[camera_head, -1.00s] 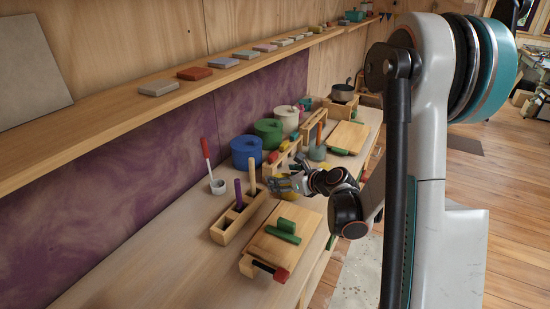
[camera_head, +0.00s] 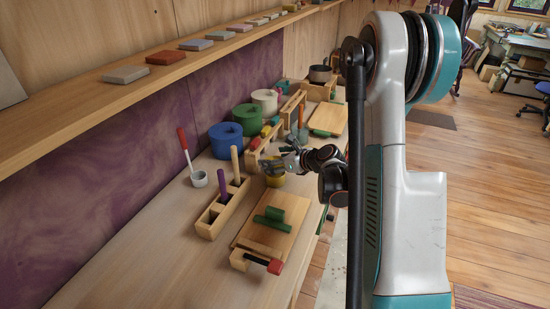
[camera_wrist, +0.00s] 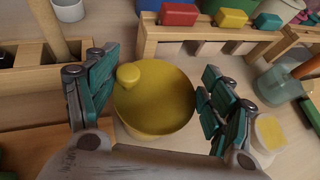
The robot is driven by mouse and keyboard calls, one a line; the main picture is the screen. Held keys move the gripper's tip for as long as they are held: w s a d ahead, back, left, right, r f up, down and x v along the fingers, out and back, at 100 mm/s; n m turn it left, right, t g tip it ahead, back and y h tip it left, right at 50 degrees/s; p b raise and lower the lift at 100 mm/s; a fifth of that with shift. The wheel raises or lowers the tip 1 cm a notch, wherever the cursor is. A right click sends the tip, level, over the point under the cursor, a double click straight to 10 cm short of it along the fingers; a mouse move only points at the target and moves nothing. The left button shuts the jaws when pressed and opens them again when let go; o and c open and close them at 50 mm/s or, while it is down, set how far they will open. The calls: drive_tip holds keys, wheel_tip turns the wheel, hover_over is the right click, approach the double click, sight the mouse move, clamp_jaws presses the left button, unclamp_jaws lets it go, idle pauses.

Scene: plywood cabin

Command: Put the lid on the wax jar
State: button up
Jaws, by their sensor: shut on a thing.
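A yellow round piece with a small knob on top (camera_wrist: 155,105) sits between the fingers of my gripper (camera_wrist: 158,88) in the wrist view. My gripper is shut on it, with a teal-padded finger on each side.
A wooden rack (camera_head: 209,222) with upright sticks and a board with green blocks (camera_head: 282,206) stand in front. Blue (camera_head: 226,144), green (camera_head: 247,123) and cream (camera_head: 265,104) pots line the wall. A glass jar (camera_wrist: 275,87) with a tool is close on the right.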

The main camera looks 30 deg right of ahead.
drive_tip(key=shift+f, duration=0.45)
drive_tip(key=shift+s+f+b, duration=0.15)
drive_tip(key=shift+f+b, duration=0.8)
drive_tip(key=shift+b, duration=0.35)
idle(0.4)
drive_tip(key=o, duration=1.1)
drive_tip(key=v, duration=1.2)
